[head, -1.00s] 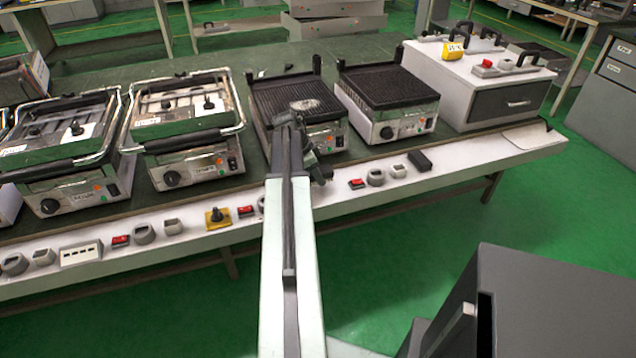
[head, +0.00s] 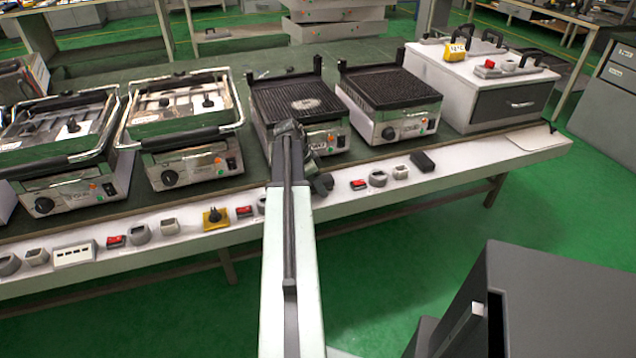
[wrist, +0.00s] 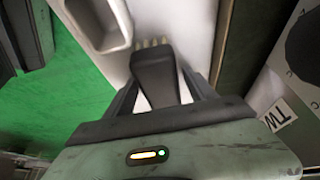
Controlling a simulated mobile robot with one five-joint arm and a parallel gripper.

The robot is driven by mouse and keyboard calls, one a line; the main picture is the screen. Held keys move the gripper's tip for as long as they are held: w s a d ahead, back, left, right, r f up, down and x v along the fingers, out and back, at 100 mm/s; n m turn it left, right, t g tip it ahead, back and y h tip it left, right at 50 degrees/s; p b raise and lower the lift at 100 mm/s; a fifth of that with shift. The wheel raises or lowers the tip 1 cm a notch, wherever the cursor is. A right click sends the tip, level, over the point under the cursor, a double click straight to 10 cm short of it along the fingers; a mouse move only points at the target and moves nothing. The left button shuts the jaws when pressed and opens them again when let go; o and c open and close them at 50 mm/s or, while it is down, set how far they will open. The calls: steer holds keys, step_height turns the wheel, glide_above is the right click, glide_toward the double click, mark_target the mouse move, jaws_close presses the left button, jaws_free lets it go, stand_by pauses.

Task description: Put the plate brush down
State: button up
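The plate brush shows in the wrist view as a dark, tapered handle (wrist: 155,75) with a row of pale bristles at its far end. It lies between the two dark fingers of my gripper (wrist: 158,82), whose tips appear to meet its sides. Behind it is the white front strip (wrist: 205,25) of the table; I cannot tell whether the brush touches it. In the head view my gripper is at the table's front edge, before the ridged grill plate (head: 295,98). My own arm hides most of the gripper and brush there.
A grey frame-like part (wrist: 100,22) is close beside the brush. Red switches (head: 358,184), grey knobs and a black block (head: 422,162) line the white strip. A second ridged grill (head: 390,88) and a white box (head: 480,85) stand to the right.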

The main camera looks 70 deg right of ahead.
steer(key=shift+r, duration=0.1)
steer(key=shift+r+p, duration=0.25)
steer(key=shift+p, duration=0.1)
steer(key=p+v, duration=1)
steer(key=v, duration=0.1)
steer(key=shift+w+a+r+p, duration=0.1)
steer(key=shift+r+p, duration=0.2)
steer(key=shift+p, duration=0.05)
